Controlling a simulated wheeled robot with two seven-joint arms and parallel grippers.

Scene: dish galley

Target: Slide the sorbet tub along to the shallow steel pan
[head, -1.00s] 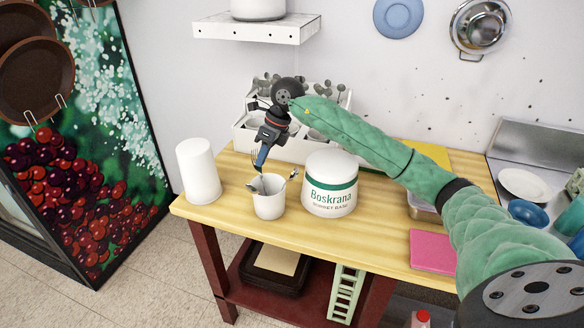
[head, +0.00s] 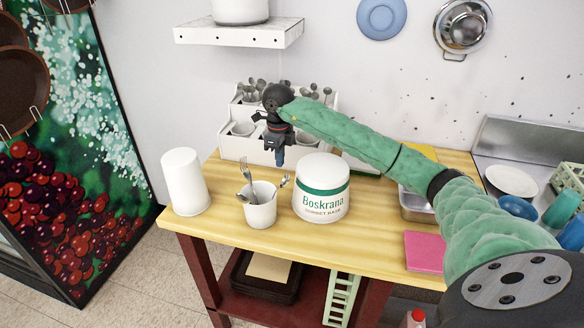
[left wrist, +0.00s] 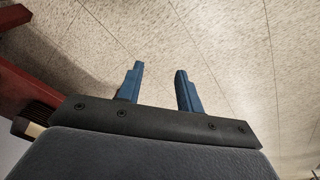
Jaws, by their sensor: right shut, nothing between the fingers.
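The sorbet tub (head: 321,190) is a white round tub with a green band and the name Boskrana. It stands upright on the wooden table (head: 375,250). The shallow steel pan (head: 417,207) is at the right on the table, partly hidden behind my right arm. My right gripper (head: 280,160) points down, shut and empty, just behind and left of the tub, apart from it as far as I can tell. My left gripper (left wrist: 157,85) is open and empty above the tiled floor in the left wrist view; the head view does not show it.
A white cup with cutlery (head: 260,208) stands close left of the tub. A white cylinder (head: 184,181) stands at the left end. A cutlery rack (head: 236,143) is behind. A pink block (head: 424,252) lies at the right front. Table between tub and pan is clear.

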